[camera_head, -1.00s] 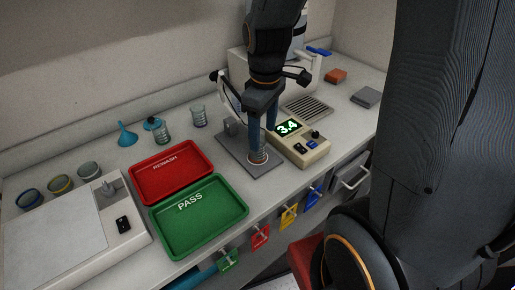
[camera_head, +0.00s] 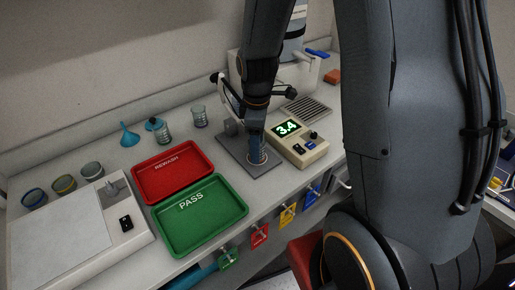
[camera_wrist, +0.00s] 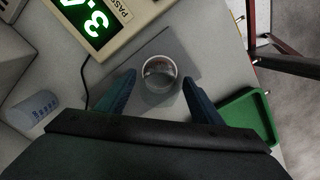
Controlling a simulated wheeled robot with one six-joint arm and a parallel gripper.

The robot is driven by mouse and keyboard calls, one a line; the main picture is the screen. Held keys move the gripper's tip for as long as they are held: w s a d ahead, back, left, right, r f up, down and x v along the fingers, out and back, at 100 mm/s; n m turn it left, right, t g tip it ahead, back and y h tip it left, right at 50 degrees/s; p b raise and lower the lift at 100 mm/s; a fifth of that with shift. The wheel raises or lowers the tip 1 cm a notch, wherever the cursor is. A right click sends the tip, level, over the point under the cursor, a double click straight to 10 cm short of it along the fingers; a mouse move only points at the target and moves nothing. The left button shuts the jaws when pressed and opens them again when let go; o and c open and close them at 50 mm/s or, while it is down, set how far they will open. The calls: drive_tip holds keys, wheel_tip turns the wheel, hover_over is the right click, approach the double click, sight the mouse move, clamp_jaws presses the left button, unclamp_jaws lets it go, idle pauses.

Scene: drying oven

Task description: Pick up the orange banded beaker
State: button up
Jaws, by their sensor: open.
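A clear glass beaker (camera_wrist: 160,72) stands upright on the grey plate of the meter in the wrist view, seen from above, with a faint reddish tint inside. In the head view the same beaker (camera_head: 257,158) is mostly hidden behind my fingers; I cannot make out its band clearly. My gripper (camera_wrist: 158,82) is open, with one blue finger on each side of the beaker and gaps between fingers and glass. In the head view my gripper (camera_head: 257,140) points down at the plate (camera_head: 236,150).
The meter reading 3.4 (camera_head: 299,142) stands just right of the plate. A red REWASH tray (camera_head: 145,190) and green PASS tray (camera_head: 170,235) lie to the left. Several other beakers stand at the back and far left, near a white-topped device (camera_head: 60,240). A blue funnel (camera_head: 129,137) stands behind.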

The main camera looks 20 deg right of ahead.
drive_tip(key=shift+f, duration=0.8)
drive_tip(key=c, duration=1.3)
drive_tip(key=shift+r, duration=0.25)
